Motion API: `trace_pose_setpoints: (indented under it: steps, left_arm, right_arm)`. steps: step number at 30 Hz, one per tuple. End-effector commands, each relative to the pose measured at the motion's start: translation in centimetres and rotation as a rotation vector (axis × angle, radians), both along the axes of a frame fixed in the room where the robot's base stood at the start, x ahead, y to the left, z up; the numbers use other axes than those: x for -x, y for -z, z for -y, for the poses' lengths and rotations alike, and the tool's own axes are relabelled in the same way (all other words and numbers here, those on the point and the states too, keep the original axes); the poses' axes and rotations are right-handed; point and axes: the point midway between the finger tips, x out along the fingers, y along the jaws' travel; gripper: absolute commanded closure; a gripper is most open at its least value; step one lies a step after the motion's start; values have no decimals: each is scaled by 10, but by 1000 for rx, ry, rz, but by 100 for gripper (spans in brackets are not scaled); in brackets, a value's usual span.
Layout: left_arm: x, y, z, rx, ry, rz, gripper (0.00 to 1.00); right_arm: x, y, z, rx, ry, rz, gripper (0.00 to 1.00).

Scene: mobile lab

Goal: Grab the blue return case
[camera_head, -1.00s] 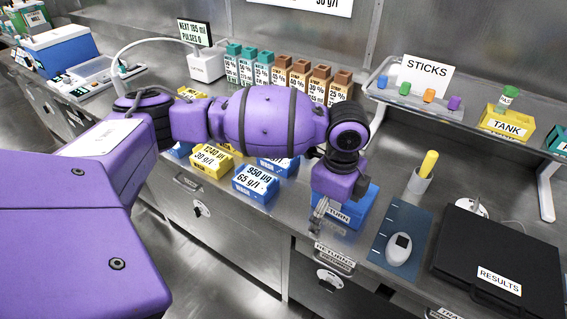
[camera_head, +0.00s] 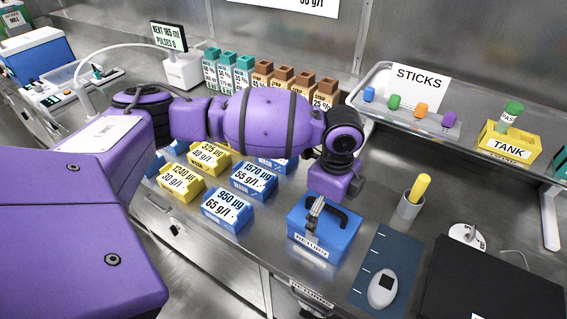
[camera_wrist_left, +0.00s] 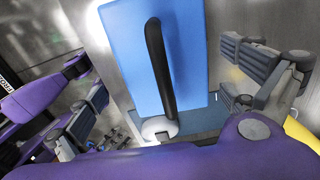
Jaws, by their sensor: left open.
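The blue return case (camera_head: 338,243) stands on the steel bench, with a RETURN label on its front and a black handle (camera_head: 345,215) on top. My left gripper (camera_head: 316,209) is above the case's top, close to the handle. In the left wrist view the blue case (camera_wrist_left: 190,60) and its black handle (camera_wrist_left: 157,60) lie between the widely spread fingers of my left gripper (camera_wrist_left: 165,75). The fingers are open and hold nothing. Whether they touch the case cannot be told. My right gripper is not in view.
Blue and yellow labelled boxes (camera_head: 228,210) stand left of the case. A dark blue mat (camera_head: 390,260) with a white meter (camera_head: 383,289) lies to its right, near a grey cup (camera_head: 411,205) with a yellow stick. A black RESULTS case (camera_head: 480,285) lies farther right.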

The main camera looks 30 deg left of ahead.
Motion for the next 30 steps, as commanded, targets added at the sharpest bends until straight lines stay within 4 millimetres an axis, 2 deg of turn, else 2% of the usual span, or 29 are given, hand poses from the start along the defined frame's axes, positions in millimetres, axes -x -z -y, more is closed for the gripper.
trace_pose_setpoints:
  steps: [8, 15, 28, 30]
  left_arm:
    - [-1, 41, -4, -1, 0, -2, 0]
    - [-1, 43, -4, -1, 0, 1, 0]
    - [-2, 42, -3, -1, 1, 3, 55]
    - [-3, 41, -3, 0, 1, 5, 59]
  right_arm:
    - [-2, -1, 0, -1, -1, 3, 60]
    - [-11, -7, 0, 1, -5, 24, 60]
    - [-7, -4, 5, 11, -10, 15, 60]
    - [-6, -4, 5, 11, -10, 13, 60]
